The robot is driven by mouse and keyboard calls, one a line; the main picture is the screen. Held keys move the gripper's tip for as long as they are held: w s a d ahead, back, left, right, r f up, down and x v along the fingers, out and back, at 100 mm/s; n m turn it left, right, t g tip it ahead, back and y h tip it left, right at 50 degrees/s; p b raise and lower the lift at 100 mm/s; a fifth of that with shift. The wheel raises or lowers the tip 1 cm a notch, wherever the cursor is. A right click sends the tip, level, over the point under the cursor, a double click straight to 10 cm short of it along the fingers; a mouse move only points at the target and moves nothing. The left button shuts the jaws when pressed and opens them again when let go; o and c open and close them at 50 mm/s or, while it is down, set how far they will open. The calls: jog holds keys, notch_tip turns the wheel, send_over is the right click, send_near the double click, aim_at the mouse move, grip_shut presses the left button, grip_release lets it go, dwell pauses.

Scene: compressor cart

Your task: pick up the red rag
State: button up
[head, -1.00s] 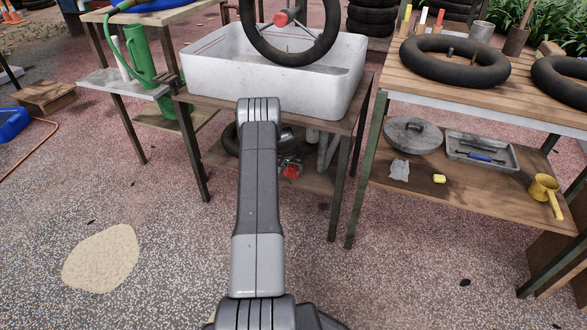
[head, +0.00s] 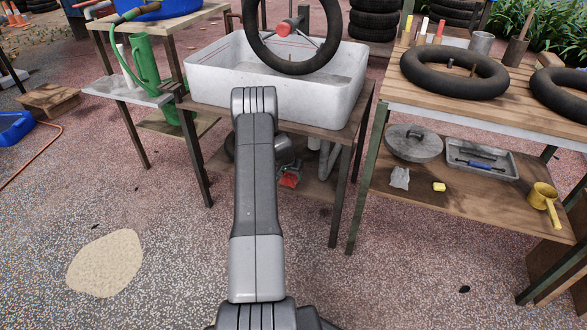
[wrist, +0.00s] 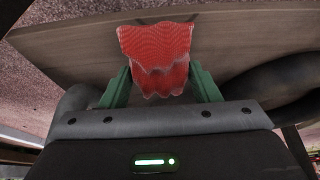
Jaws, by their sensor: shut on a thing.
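The red rag (wrist: 156,60) is between the green fingers of my gripper (wrist: 158,88) in the wrist view. The fingers are shut on it, and its folded upper part stands out past the fingertips. Behind it is a grey-brown board, and I cannot tell whether the rag touches it. In the head view a small part of the rag (head: 289,180) shows red beside my gripper, low under the white basin, with my arm hiding much of the area.
Table legs stand on both sides.

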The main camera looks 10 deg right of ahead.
jog(key=s+a+b, duration=0.6)
jog(key=s+a, duration=0.1)
jog(key=s, duration=0.4)
jog(key=shift+a, duration=0.25)
